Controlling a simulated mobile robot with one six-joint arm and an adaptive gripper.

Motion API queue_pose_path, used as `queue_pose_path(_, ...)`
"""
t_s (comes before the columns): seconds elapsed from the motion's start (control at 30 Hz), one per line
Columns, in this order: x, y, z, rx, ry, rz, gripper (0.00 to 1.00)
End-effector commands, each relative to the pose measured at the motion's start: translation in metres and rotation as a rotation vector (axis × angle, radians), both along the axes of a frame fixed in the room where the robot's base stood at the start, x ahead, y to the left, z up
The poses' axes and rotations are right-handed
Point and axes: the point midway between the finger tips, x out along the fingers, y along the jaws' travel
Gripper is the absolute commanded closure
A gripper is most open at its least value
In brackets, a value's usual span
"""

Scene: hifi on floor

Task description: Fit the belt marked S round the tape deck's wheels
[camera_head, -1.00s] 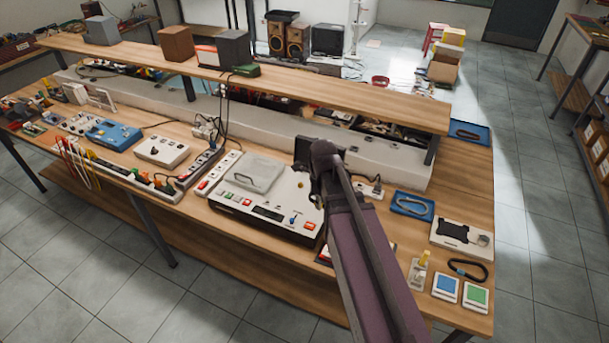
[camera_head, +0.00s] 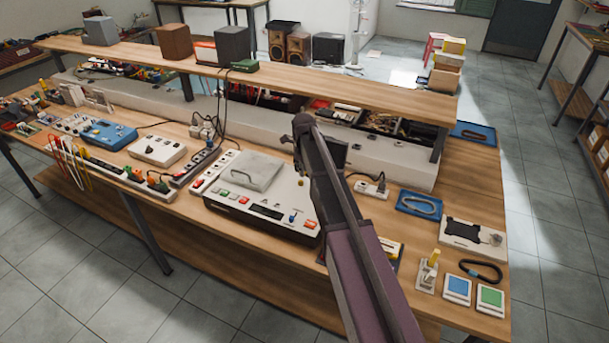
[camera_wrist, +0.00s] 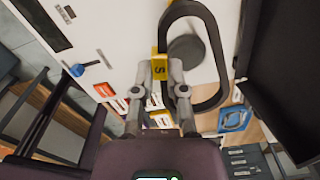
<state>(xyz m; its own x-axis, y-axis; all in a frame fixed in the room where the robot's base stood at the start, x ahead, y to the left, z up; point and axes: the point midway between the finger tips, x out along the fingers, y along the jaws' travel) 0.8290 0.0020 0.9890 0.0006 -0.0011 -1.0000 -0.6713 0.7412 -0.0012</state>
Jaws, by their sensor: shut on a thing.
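The belt marked S (camera_wrist: 218,47) is a dark loop with a yellow tag (camera_wrist: 160,67) bearing the letter S. My gripper (camera_wrist: 161,76) is shut on it at the tag. The tape deck (camera_head: 225,208) is a cream box with a raised grey lid (camera_head: 252,170), coloured buttons and a blue lever; its pale top also fills much of the wrist view (camera_wrist: 115,30). A grey round wheel (camera_wrist: 186,48) shows through the loop; I cannot tell the height of the belt above it.
Right of the deck are a socket strip (camera_head: 370,187), a blue tray (camera_head: 402,208) with a pale loop, a white device (camera_head: 452,228), a dark loop (camera_head: 481,271) and blue and green pads. A dark upright panel (camera_wrist: 285,75) stands close right in the wrist view. A shelf (camera_head: 330,92) runs behind.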

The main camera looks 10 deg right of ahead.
Motion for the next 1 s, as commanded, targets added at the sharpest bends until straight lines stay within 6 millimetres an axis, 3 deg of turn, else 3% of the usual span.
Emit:
queue_pose_path(0.57,0.000,-0.001,-0.004,0.000,0.000,-0.002,1.00)
queue_pose_path(1.0,0.000,-0.002,-0.031,0.000,0.000,-0.002,1.00)
